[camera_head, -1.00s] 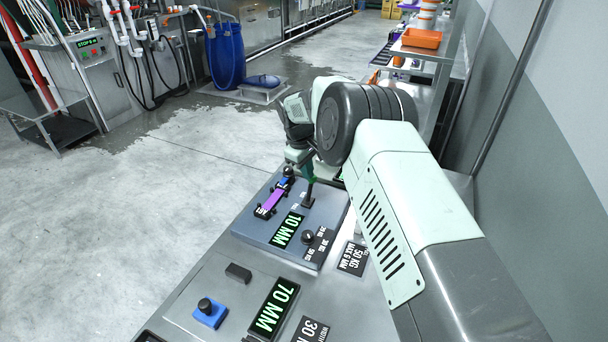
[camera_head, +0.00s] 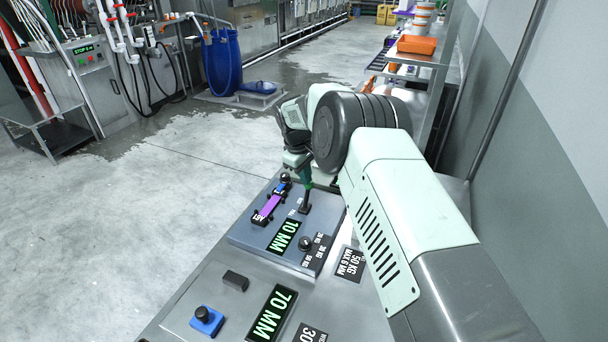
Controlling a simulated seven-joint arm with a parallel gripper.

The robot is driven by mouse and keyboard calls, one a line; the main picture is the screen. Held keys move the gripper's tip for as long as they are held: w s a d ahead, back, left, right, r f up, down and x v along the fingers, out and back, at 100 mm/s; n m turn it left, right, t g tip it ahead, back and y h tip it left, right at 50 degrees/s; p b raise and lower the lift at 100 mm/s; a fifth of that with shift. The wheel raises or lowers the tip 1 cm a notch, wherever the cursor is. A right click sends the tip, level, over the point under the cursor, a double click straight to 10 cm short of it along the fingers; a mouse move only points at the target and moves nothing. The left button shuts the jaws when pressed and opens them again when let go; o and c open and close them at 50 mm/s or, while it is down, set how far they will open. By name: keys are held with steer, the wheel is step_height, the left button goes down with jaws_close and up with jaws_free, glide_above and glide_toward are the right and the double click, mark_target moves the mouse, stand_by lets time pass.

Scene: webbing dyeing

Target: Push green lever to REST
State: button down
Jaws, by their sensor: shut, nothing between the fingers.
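The lever (camera_head: 306,197) stands on the grey-blue panel block. It has a dark rod and base, with a little green showing at its top, just under my gripper. My gripper (camera_head: 301,166) is shut, at the lever's upper end. It looks very close to the lever top, but I cannot tell whether they touch. The fingertips are small and partly hidden by my own wrist and arm. No REST mark can be read near the lever.
The panel block (camera_head: 245,236) also carries a purple strip (camera_head: 270,205), a black knob (camera_head: 305,243) and a green "10 MM" display (camera_head: 284,237). Nearer are a "70 MM" display (camera_head: 272,314) and a blue-based knob (camera_head: 206,318). Shelving with an orange tray (camera_head: 417,45) stands behind right.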

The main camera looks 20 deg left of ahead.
step_height(320, 180, up, 12)
steer(key=a, duration=0.2)
steer(key=shift+w+f, duration=0.15)
steer(key=shift+f, duration=0.1)
stand_by(0.5)
